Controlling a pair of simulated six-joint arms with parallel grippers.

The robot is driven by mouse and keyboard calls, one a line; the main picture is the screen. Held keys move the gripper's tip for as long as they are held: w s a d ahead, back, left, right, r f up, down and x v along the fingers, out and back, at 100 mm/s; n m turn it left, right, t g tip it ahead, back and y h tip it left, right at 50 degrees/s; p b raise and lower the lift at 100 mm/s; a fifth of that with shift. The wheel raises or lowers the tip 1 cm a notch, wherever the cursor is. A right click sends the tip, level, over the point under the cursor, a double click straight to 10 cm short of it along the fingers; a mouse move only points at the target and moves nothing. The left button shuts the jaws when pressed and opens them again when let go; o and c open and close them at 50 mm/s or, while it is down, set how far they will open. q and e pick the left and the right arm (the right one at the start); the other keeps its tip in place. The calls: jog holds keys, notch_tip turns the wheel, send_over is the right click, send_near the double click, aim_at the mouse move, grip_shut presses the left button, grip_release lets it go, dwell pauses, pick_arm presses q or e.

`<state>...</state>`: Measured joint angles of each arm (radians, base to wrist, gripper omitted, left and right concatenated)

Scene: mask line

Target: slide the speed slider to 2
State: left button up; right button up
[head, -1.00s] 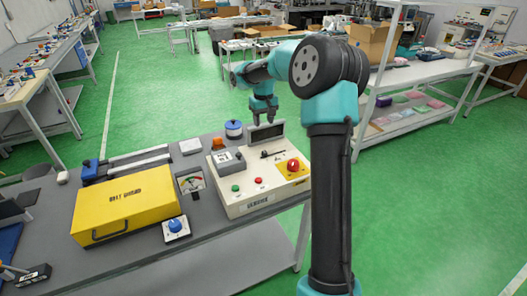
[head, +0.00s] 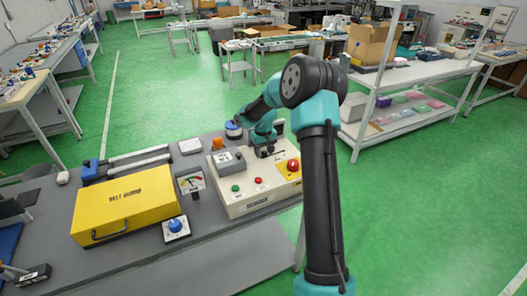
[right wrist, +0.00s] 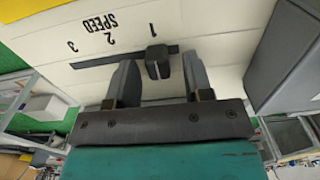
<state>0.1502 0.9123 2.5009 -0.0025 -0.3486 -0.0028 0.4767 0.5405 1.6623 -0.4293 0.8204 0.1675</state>
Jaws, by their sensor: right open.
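The speed slider's dark knob (right wrist: 157,56) stands at the 1 mark of its slot in the right wrist view. The dark slot (right wrist: 95,60) runs left past the printed 2 to the 3, with the word SPEED beside the numbers. My right gripper (right wrist: 159,70) is open, with one finger on each side of the knob; I cannot tell whether either touches it. In the head view my right gripper (head: 264,150) is low over the cream control box (head: 250,200) and hides part of the slider. My left gripper is not in view.
On the box are a red mushroom button (head: 293,165), green and red push buttons and a raised grey block (head: 229,161).

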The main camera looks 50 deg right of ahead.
grip_shut()
dwell(0.5)
